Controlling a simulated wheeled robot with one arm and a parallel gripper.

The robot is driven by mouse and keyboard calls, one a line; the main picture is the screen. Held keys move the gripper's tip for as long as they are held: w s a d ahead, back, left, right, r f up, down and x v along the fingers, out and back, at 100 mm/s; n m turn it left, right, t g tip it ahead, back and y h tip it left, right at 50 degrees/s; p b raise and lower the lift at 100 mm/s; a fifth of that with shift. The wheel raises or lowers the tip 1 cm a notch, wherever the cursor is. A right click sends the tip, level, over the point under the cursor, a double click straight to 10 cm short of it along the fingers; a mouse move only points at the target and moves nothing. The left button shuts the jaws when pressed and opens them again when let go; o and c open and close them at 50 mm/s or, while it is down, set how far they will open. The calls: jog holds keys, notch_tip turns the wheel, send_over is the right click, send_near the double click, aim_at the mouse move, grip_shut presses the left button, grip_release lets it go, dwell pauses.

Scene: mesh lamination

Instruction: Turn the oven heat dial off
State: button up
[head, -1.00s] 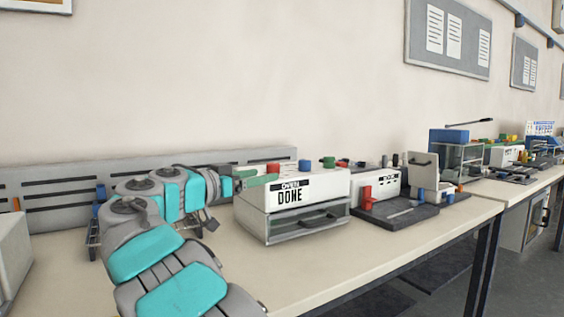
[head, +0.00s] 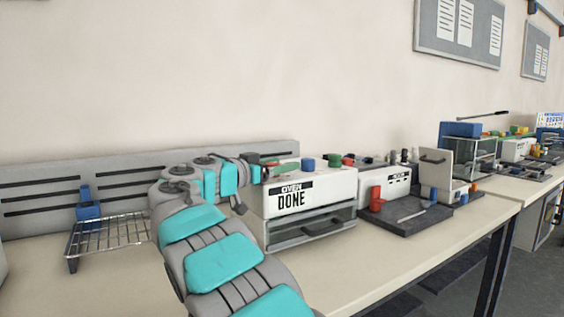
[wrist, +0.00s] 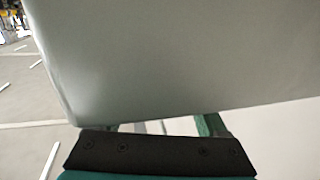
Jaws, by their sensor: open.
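The white oven (head: 335,187) stands on the bench in the head view, its front reading "OVEN" and "DONE". Several coloured knobs sit on its top, among them a blue one (head: 307,163), a green one (head: 335,160) and a red one (head: 272,162). I cannot tell which is the heat dial. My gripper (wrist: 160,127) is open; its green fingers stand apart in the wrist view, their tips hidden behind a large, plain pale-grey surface. In the head view, my arm reaches to the oven's upper left edge. Whether the fingers touch a knob cannot be told.
A wire rack (head: 112,233) stands left of my arm with a blue block (head: 88,208) behind it. Right of the oven are another white box (head: 384,177) and a dark tray with a red part (head: 376,198). The bench front (head: 400,255) is clear.

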jog(key=shift+w+d, duration=0.2)
jog(key=shift+w, duration=0.1)
jog(key=shift+c, duration=0.3)
grip_shut()
